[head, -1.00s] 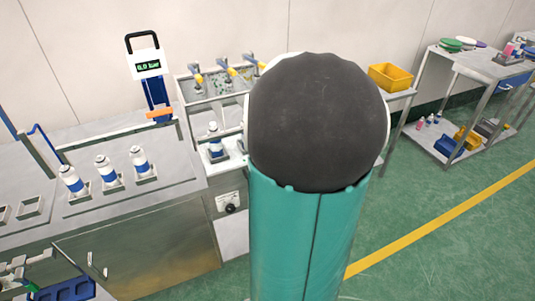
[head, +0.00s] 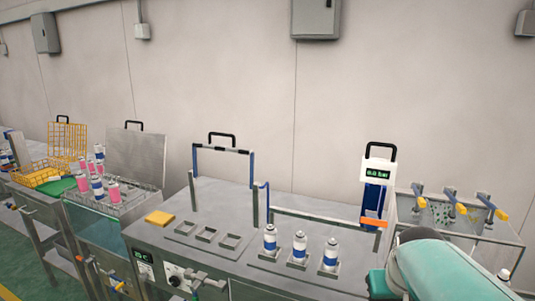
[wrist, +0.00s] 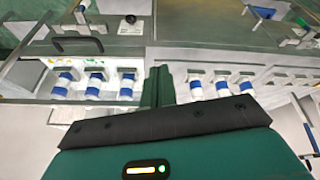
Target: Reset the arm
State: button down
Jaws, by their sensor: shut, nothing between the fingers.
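My teal arm (head: 450,268) shows at the lower right of the head view, low in front of the bench. My gripper is outside the head view. In the wrist view, my gripper's two narrow green fingers (wrist: 158,86) stand together past the black padded edge of my wrist. They are shut with nothing between them. Beyond them, blue-and-white cans stand in rows on both sides, apart from the fingers. The fingertips are hard to make out against the background.
Three blue-and-white cans, the middle one (head: 299,249) among them, stand in holders on the metal bench (head: 190,257). A gauge with a handle (head: 378,172) stands behind. A tray of pink and blue cans (head: 112,200) and a yellow wire basket (head: 38,174) are at left.

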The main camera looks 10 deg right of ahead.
jog(key=s+a+r+n+y, duration=0.1)
jog(key=s+a, duration=0.2)
jog(key=a, duration=0.4)
jog(key=s+a+r+n+t, duration=0.1)
jog(key=s+a, duration=0.3)
jog(key=a, duration=0.4)
jog(key=shift+a+r+n+t+y, duration=0.25)
jog(key=shift+n+t+y, duration=0.05)
jog(key=shift+n+y, duration=0.1)
jog(key=shift+s+d, duration=0.1)
jog(key=shift+d, duration=0.05)
